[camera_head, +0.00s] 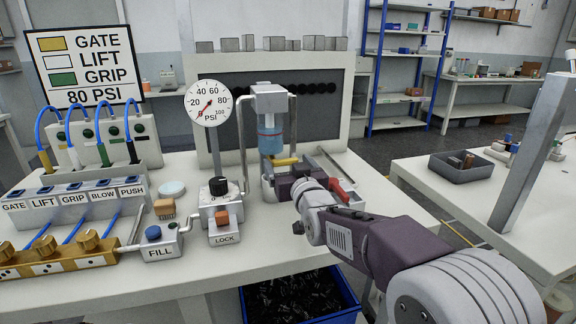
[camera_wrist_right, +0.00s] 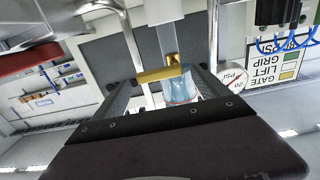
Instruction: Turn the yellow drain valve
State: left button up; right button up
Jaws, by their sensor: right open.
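The yellow drain valve (camera_head: 285,161) is below the blue-tinted clear bowl (camera_head: 270,137) of the filter unit at the back middle of the bench. In the right wrist view its yellow lever (camera_wrist_right: 158,75) extends sideways, with a short yellow stem beside the bowl (camera_wrist_right: 181,90). My right gripper (camera_head: 281,176) is open just below and in front of the valve. In the right wrist view the lever lies ahead of the dark gripper body, between the finger sides. I cannot tell whether either finger touches it. My left gripper is not in view.
A pressure gauge (camera_head: 208,103) and the LOCK regulator (camera_head: 222,212) stand left of the filter. The FILL button box (camera_head: 161,239) is further left. A red-handled tool (camera_head: 341,191) lies right of the gripper. A blue crate (camera_head: 340,284) of dark parts is below the bench.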

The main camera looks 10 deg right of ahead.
jog(key=shift+w, duration=0.15)
jog(key=c, duration=1.4)
